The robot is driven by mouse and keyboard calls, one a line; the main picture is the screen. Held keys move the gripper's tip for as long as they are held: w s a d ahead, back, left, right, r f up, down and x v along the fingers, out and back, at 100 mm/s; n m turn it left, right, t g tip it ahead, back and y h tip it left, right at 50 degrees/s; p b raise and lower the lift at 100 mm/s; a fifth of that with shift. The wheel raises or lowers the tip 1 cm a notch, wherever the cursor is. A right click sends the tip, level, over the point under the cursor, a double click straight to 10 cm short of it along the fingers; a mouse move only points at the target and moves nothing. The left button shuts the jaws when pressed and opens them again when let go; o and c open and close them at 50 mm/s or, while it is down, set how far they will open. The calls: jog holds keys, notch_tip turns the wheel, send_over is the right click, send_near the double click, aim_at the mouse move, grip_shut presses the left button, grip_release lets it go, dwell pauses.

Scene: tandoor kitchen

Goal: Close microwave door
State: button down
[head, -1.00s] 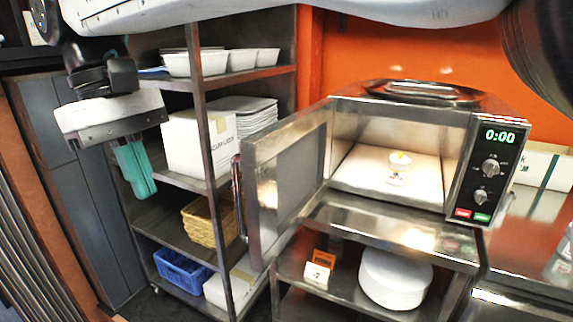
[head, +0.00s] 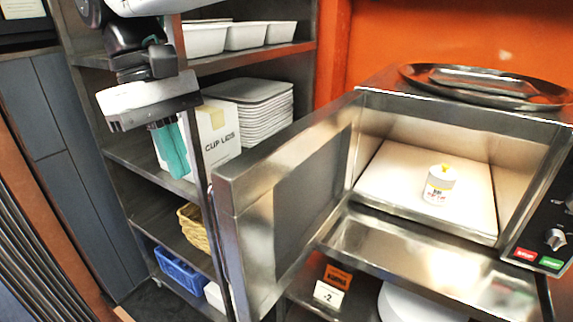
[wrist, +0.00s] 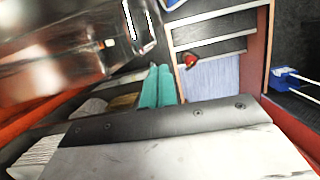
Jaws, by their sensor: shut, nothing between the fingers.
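The microwave door (head: 262,215) stands wide open, swung out to the left of the microwave (head: 370,225). Inside the lit cavity a small white tub with a yellow top (head: 439,186) stands on the pale floor. My gripper (head: 172,150) has teal fingers pointing down, left of the door and apart from it in the head view. The fingers also show, side by side and empty, in the wrist view (wrist: 158,87). A blurred shiny metal surface fills the upper left of the wrist view; I cannot tell for sure what it is.
A metal shelf rack (head: 147,165) stands behind my gripper, with white containers (head: 245,36), stacked trays (head: 255,112), a cup lids box (head: 218,142) and a blue basket (head: 182,272). A metal tray (head: 490,82) lies on the microwave. Grey cabinets (head: 75,130) stand at left.

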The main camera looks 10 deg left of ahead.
aim_at(213, 218)
jog(key=shift+s+d+f, duration=0.35)
jog(key=shift+d+f, duration=0.6)
jog(key=shift+f, duration=0.35)
jog(key=shift+s+d+f, duration=0.35)
jog(key=shift+d+f, duration=0.55)
jog(key=shift+f, duration=0.35)
jog(key=shift+s+d+f, duration=0.35)
jog(key=shift+d+f, duration=0.6)
jog(key=shift+f, duration=0.35)
